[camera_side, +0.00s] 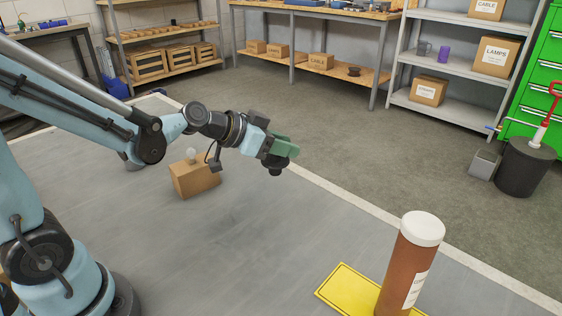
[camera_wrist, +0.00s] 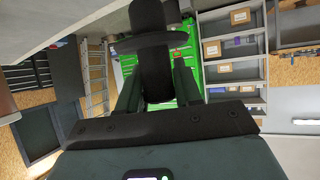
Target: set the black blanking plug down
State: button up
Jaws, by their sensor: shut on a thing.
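The black blanking plug (camera_side: 275,168) is held in the air by my gripper (camera_side: 284,149), which has green fingers, in the side view. Its lower part sticks out beneath the fingers, clear of the floor. In the wrist view the plug (camera_wrist: 153,46) shows as a dark round stem with a wider flange. There my gripper (camera_wrist: 158,86) has one finger on each side of it, shut on it. The part of the plug between the fingers is partly hidden in the side view.
A cardboard box (camera_side: 195,180) with a light bulb (camera_side: 191,155) on top stands left of my gripper. A brown cylinder with a white cap (camera_side: 410,262) stands on or beside a yellow plate (camera_side: 340,287) at front right. Grey floor between is clear. Shelves (camera_side: 455,60) line the back.

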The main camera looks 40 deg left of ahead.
jog(key=s+d+m+g+h, duration=0.1)
jog(key=s+d+m+h, duration=0.1)
jog(key=d, duration=0.5)
jog(key=shift+w+a+f, duration=0.95)
jog(key=shift+a+f, duration=0.7)
jog(key=shift+f, duration=0.15)
jog(key=shift+w+a+f, duration=0.95)
jog(key=shift+a+f, duration=0.75)
jog(key=shift+f, duration=0.05)
jog(key=shift+w+a+f, duration=0.95)
jog(key=shift+a+f, duration=0.7)
jog(key=shift+f, duration=0.15)
jog(key=shift+f, duration=0.1)
jog(key=o, duration=1.1)
